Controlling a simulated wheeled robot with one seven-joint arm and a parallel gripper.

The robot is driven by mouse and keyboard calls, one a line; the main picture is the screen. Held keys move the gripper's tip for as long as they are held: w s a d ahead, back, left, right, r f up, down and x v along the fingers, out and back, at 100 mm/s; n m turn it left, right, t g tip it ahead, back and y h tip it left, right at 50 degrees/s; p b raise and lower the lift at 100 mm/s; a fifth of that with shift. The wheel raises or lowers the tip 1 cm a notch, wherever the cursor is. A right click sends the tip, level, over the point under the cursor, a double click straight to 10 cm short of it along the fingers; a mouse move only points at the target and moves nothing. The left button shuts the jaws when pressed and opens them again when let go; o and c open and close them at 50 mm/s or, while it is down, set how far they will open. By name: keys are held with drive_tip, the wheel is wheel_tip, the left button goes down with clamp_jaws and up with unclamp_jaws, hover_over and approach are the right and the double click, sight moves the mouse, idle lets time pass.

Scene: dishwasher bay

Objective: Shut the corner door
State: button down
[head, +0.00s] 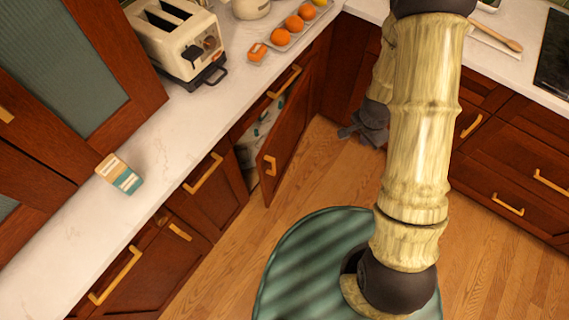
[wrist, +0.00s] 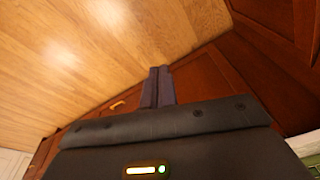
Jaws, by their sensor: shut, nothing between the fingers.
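The corner door (head: 290,130) is a dark red-brown wooden cabinet door with a brass handle (head: 270,165). In the head view it stands ajar, swung out from the left counter run over the floor, and the cabinet inside (head: 256,135) shows through the gap. My gripper (head: 346,132) is to the right of the door, near the inner corner of the cabinets, apart from the door. In the wrist view its two dark fingers (wrist: 158,86) are together with nothing between them. Part of the gripper is hidden behind my arm in the head view.
The left counter (head: 150,200) holds a cream toaster (head: 177,38), a tray of oranges (head: 300,25) and a small box (head: 119,174). Drawers (head: 510,165) line the right side. Bare wooden floor (head: 310,180) lies between. Wrist view shows floor and dark wood fronts.

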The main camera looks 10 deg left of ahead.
drive_tip(key=s+r+n, duration=0.4)
drive_tip(key=s+r, duration=0.1)
drive_tip(key=r, duration=0.5)
drive_tip(key=s+r+n+y, duration=0.1)
drive_tip(key=s+r+n, duration=0.4)
drive_tip(key=r, duration=0.5)
drive_tip(key=shift+s+d+t, duration=0.3)
drive_tip(key=shift+s+t, duration=0.1)
drive_tip(key=shift+s, duration=0.15)
